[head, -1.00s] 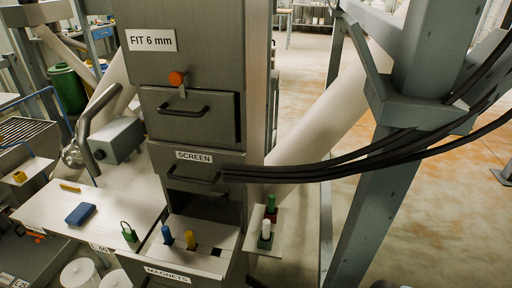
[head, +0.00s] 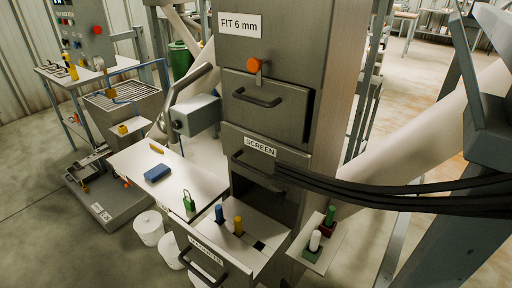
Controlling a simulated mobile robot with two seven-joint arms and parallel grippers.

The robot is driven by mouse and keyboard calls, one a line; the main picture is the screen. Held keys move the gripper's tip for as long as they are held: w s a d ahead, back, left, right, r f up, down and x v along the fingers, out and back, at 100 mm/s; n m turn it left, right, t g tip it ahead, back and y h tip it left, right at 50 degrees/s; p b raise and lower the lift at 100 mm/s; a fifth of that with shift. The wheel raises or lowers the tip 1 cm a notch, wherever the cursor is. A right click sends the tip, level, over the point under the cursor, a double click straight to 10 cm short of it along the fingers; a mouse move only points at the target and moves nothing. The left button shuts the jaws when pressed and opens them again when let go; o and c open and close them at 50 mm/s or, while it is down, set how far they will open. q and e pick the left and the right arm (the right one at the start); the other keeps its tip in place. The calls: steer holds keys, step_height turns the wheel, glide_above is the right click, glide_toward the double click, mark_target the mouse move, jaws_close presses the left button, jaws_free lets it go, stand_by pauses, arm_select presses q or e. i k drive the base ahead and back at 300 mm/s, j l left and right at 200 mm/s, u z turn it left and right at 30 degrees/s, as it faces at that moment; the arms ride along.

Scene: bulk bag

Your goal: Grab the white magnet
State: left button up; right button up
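The white magnet (head: 315,240) stands upright in a green base on a small pale side shelf (head: 325,262), at the lower right of the machine. A green magnet (head: 329,215) in a dark red base stands just behind it. The open drawer labelled MAGNETS (head: 213,251) holds a blue cylinder (head: 219,213) and a yellow cylinder (head: 238,225), both upright, with dark square openings beside them. Neither of my grippers shows in the head view.
Thick black cables (head: 400,192) cross from the right to the SCREEN drawer (head: 262,155), above the side shelf. A white table (head: 140,165) with a blue block (head: 158,173) and a green padlock-like piece (head: 189,202) stands left. White buckets (head: 149,228) are on the floor.

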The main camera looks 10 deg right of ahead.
mark_target(316, 236)
steer(key=i+j+z, duration=0.15)
steer(key=j+z, duration=0.25)
steer(key=i+j+z, duration=0.1)
steer(key=j+z, duration=0.25)
steer(key=j, duration=0.25)
steer(key=j+z, duration=0.4)
steer(key=j, duration=0.15)
steer(key=j+z, duration=0.4)
steer(key=j, duration=0.15)
